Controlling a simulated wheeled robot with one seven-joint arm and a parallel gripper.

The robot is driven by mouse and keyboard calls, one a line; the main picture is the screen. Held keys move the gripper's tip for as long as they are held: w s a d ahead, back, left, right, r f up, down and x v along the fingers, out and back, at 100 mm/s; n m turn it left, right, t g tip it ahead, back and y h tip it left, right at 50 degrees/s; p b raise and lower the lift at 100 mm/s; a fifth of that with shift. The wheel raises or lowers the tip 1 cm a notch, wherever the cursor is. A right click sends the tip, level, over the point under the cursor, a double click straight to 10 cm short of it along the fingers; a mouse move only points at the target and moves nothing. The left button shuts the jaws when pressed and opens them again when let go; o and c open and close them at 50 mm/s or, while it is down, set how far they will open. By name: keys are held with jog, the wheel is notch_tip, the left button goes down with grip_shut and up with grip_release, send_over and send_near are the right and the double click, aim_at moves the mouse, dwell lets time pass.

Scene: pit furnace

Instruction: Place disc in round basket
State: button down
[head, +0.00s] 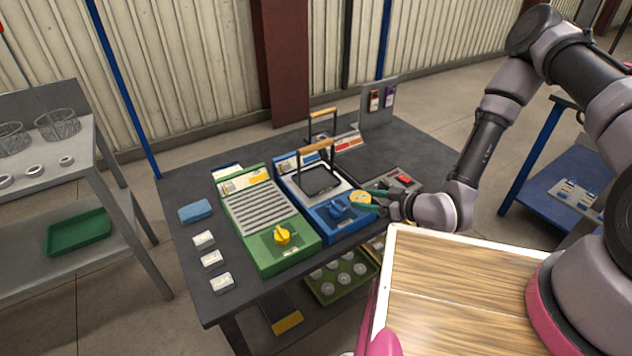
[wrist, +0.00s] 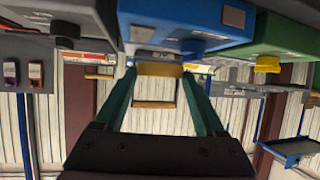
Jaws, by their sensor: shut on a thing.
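My gripper (head: 374,204) is shut on a small yellow disc (head: 360,197), held at the front right of the blue machine. In the wrist view the disc (wrist: 160,69) shows nearly edge-on as a yellow-tan band between the teal fingertips.
The dark table holds a green machine (head: 262,222), a blue machine (head: 335,215) with wooden-handled frame, a blue sponge-like block (head: 195,211) and white blocks. White rings (head: 35,170) lie before the baskets. A green tray (head: 78,232) is lower. Floor shows between rack and table.

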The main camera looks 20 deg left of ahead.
jog(key=shift+a, duration=0.1)
send_over(321, 184)
jog(key=s+d, duration=0.1)
jog(key=d, duration=0.1)
jog(key=shift+a, duration=0.1)
jog(key=shift+w+a, duration=0.25)
jog(key=shift+a, duration=0.25)
jog(key=shift+w+a, duration=0.25)
jog(key=shift+a, duration=0.25)
jog(key=shift+d+f, duration=0.15)
jog(key=shift+f, duration=1.35)
jog(key=shift+f, duration=0.15)
grip_release()
jog(key=shift+d+f, duration=0.1)
